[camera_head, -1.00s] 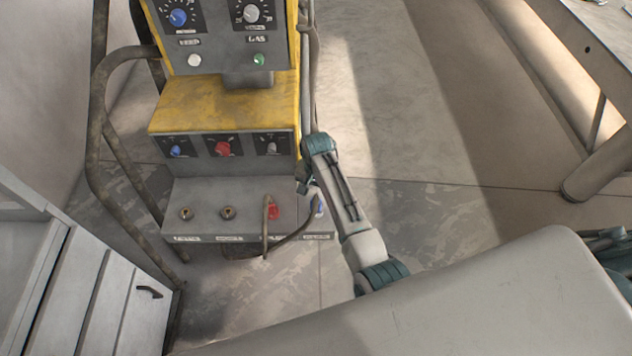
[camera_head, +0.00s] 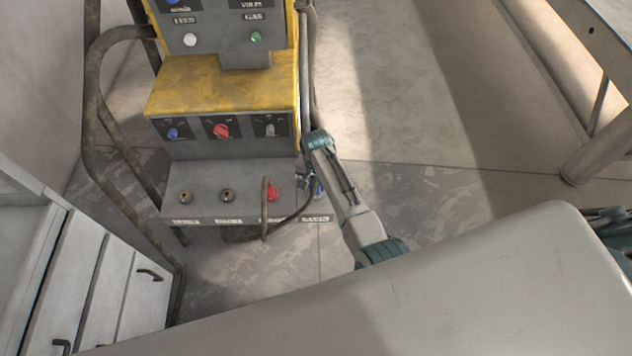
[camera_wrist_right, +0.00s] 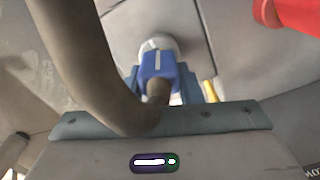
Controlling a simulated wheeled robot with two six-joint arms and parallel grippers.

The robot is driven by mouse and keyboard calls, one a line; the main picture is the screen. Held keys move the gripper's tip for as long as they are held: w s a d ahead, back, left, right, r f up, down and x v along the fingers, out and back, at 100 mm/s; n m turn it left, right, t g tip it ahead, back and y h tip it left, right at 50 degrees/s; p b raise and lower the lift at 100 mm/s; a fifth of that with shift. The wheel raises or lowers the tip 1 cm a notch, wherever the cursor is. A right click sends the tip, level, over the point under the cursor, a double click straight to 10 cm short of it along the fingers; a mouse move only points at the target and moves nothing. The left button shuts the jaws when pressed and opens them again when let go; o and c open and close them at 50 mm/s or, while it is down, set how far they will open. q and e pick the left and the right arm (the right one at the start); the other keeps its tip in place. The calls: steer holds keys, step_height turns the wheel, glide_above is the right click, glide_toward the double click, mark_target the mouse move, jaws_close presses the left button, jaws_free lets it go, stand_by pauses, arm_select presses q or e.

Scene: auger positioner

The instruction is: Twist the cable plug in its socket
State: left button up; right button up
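The blue cable plug (camera_wrist_right: 158,66) is at the right end of the machine's lower panel, where it also shows in the head view (camera_head: 318,188). In the right wrist view it has a white stripe and sits against a round pale socket (camera_wrist_right: 160,43). My right gripper (camera_wrist_right: 160,84) has a finger on each side of the plug with no clear gap, so it looks shut on it. The right gripper (camera_head: 306,182) also shows small in the head view, partly covering the plug. The plug's socket is mostly hidden. My left gripper is not in view.
A red plug (camera_head: 273,193) with a hanging cable (camera_head: 264,208) is just left of the blue one. A thick cable (camera_wrist_right: 90,62) crosses close to the gripper in the wrist view. Two empty sockets are farther left. A drawer cabinet (camera_head: 88,285) stands at lower left.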

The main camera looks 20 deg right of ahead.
steer(key=shift+c, duration=0.5)
steer(key=shift+r+n+p, duration=0.15)
steer(key=shift+n+p, duration=0.45)
steer(key=shift+w+a+n+p, duration=0.15)
steer(key=shift+n+p, duration=0.5)
steer(key=shift+n, duration=0.75)
steer(key=o, duration=1.1)
steer(key=shift+o, duration=0.2)
